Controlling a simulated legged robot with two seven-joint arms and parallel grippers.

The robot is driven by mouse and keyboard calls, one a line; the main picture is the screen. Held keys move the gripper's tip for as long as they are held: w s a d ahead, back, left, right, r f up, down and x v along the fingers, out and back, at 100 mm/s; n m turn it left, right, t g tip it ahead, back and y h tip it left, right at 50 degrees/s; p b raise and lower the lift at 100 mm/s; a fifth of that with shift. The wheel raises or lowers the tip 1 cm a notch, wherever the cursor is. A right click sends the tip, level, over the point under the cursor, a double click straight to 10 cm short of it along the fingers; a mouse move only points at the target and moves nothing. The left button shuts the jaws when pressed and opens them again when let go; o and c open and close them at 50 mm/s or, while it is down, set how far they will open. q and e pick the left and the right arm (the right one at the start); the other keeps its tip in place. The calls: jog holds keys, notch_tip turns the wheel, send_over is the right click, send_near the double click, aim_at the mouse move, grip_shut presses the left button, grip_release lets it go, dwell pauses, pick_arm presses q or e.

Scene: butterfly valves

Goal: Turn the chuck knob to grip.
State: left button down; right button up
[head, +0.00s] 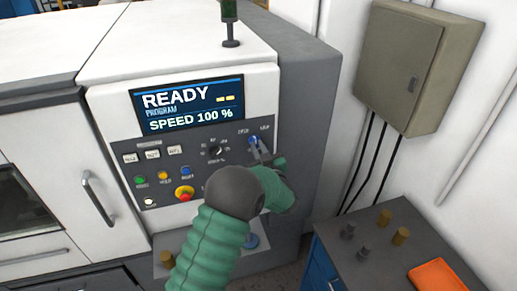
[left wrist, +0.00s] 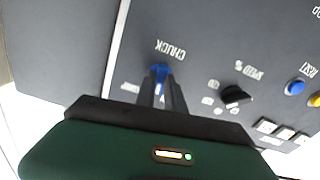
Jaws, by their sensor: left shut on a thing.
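The blue chuck knob (head: 253,141) is at the upper right of the machine's dark control panel, below two small labels that I cannot read surely. My left gripper (head: 259,148) reaches up to it from below right. In the left wrist view the knob (left wrist: 160,71) sits between the two dark fingertips of the left gripper (left wrist: 161,82), which are shut on it. The word CHUCK shows upside down beside it. The fingers cover part of the knob, so its exact angle is hard to tell. My right gripper is not in view.
A black speed dial (head: 216,150) and a red emergency button (head: 184,193) are on the same panel. The screen (head: 188,103) reads READY and SPEED 100 %. A grey wall box (head: 405,65) and a table (head: 390,245) with small parts and an orange tray (head: 440,277) are at right.

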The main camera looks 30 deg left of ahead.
pick_arm(q)
jog(key=m, duration=0.3)
jog(key=shift+r+m, duration=0.1)
jog(key=shift+m, duration=0.2)
jog(key=shift+m+p, duration=0.75)
jog(key=shift+m, duration=1.25)
jog(key=c, duration=1.6)
grip_release()
jog(key=shift+o, duration=0.8)
jog(key=shift+w+f, duration=0.1)
jog(key=shift+f, duration=0.1)
